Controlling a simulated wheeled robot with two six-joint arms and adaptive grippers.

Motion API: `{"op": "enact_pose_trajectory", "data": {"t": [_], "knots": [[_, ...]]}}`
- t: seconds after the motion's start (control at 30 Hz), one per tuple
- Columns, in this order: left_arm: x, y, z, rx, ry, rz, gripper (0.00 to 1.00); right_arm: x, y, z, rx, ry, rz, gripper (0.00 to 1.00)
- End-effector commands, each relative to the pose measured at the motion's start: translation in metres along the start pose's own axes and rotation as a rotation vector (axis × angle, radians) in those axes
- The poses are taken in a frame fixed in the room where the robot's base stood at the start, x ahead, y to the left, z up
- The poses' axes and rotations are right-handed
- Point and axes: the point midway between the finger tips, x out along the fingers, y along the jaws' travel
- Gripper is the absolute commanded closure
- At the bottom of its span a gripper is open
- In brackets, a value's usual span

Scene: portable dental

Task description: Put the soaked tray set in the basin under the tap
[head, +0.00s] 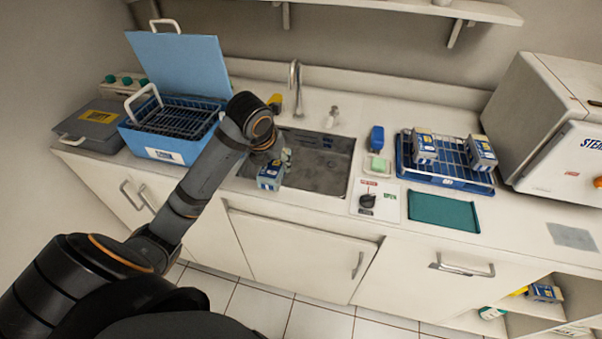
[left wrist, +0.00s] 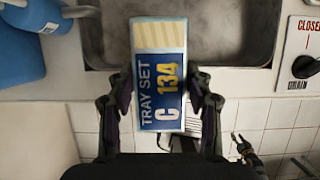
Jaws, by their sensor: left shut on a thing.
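My left gripper (head: 274,163) is shut on a blue and white tray set (head: 270,177) at the front left rim of the basin. The left wrist view shows the tray set (left wrist: 158,75) between both fingers, its label reading "TRAY SET C 134", its far end overlapping the basin. The metal basin (head: 325,177) is sunk in the counter and looks empty. The curved tap (head: 296,82) stands behind it. Low in the left wrist view is what looks like my right gripper (left wrist: 243,146), too small to judge; the head view does not show it.
A blue soaking tub (head: 165,155) with open lid and dark rack stands left of the basin. Right of it are a drain knob panel (head: 376,201), a blue rack (head: 445,182) with two tray sets, a green mat (head: 443,212) and a white sterilizer (head: 540,125).

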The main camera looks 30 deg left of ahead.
Motion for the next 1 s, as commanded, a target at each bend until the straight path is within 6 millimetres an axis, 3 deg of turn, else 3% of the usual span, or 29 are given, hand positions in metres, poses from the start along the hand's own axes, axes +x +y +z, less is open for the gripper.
{"op": "enact_pose_trajectory", "data": {"t": [0.17, 0.43, 0.5, 0.63, 1.0], "knots": [[0.013, 0.003, 0.014, -0.005, 0.0, -0.003, 0.91, -0.002, 0.002, 0.004, -0.001, -0.006, 0.002, 0.6], [0.072, 0.017, 0.072, -0.002, 0.0, -0.003, 0.91, -0.011, 0.002, -0.005, 0.0, 0.006, 0.002, 0.6], [0.094, 0.019, 0.075, -0.001, 0.003, -0.002, 0.91, -0.011, 0.002, -0.006, 0.0, 0.008, 0.002, 0.6], [0.122, 0.023, 0.084, 0.0, -0.001, -0.001, 0.91, -0.012, 0.002, -0.007, 0.0, 0.01, 0.001, 0.6], [0.152, 0.026, 0.087, 0.001, 0.001, -0.001, 0.91, -0.016, -0.002, -0.007, 0.002, 0.008, -0.004, 0.6]]}}
